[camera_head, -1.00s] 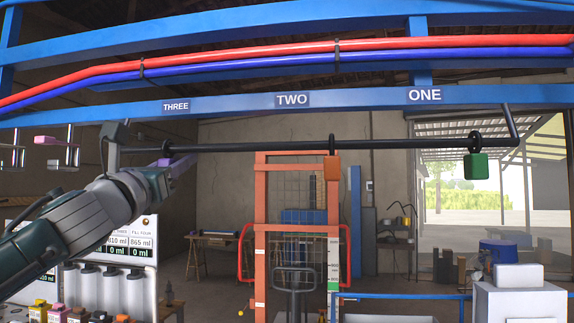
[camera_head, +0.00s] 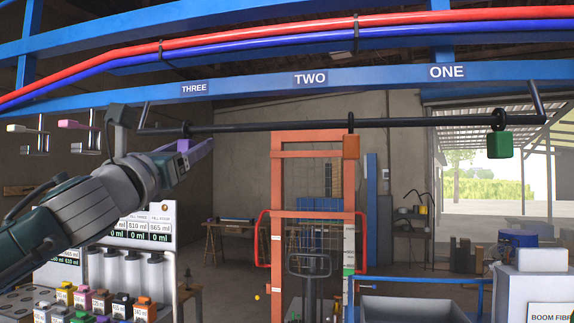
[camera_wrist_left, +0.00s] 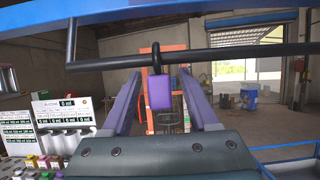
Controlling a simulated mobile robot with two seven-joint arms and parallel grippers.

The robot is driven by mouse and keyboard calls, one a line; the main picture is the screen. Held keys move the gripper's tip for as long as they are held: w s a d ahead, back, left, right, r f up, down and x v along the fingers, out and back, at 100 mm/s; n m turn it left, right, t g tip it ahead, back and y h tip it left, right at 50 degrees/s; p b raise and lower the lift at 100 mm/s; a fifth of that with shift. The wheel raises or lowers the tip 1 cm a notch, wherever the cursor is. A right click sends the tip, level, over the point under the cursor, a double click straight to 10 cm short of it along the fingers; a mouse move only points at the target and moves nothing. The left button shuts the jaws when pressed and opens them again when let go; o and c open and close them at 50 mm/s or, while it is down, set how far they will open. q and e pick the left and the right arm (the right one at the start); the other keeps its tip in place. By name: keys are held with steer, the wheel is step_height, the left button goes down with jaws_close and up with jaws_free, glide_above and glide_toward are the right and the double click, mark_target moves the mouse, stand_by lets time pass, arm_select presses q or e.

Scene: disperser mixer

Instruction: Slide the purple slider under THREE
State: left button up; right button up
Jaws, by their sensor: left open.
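The purple slider (camera_wrist_left: 159,93) hangs by a black ring on the black rail. In the left wrist view it sits between the two purple fingers of my left gripper (camera_wrist_left: 161,95), with visible space on both sides. In the head view the purple slider (camera_head: 183,144) is partly hidden by my left gripper (camera_head: 200,152), close under the rail (camera_head: 300,124) below the THREE label (camera_head: 194,89). The orange slider (camera_head: 351,147) hangs below and right of the TWO label (camera_head: 310,79). The green slider (camera_head: 499,145) hangs at the right end, below the ONE label (camera_head: 446,72). My right gripper is not in view.
A blue beam (camera_head: 250,82) with red and blue pipes runs above the rail. An orange frame (camera_head: 277,210) stands behind. Dispensers (camera_head: 125,270) with small coloured blocks stand at lower left. The air just below the rail's middle is clear.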

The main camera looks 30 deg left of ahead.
arm_select(q)
steer(key=b+v, duration=0.3)
steer(key=v, duration=0.4)
steer(key=shift+s, duration=0.2)
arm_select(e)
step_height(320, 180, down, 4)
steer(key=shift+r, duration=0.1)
arm_select(q)
steer(key=s+d+f+n+g+p, duration=0.2)
steer(key=s+f+n+g, duration=0.15)
steer(key=f+n, duration=0.35)
steer(key=s+d+f+n+g+h+p, duration=0.1)
steer(key=s+d+f+n+g+p, duration=0.2)
steer(key=f+n, duration=0.35)
steer(key=s+d+f+n+g+p, duration=0.1)
steer(key=s+f+n+g, duration=0.2)
steer(key=f+n+g, duration=0.3)
steer(key=s+d+f+n+g+h+p, duration=0.1)
steer(key=s+d+f+n+g+h, duration=0.1)
steer(key=s+d+n, duration=0.4)
steer(key=s+d+f+n+g+h+p, duration=0.1)
steer(key=s+d+f+n+g, duration=0.3)
steer(key=s, duration=0.5)
step_height(320, 180, down, 2)
steer(key=shift+s+d+f+n+h, duration=0.15)
steer(key=shift+s+d+n+h, duration=0.25)
steer(key=shift+d+n+h, duration=0.6)
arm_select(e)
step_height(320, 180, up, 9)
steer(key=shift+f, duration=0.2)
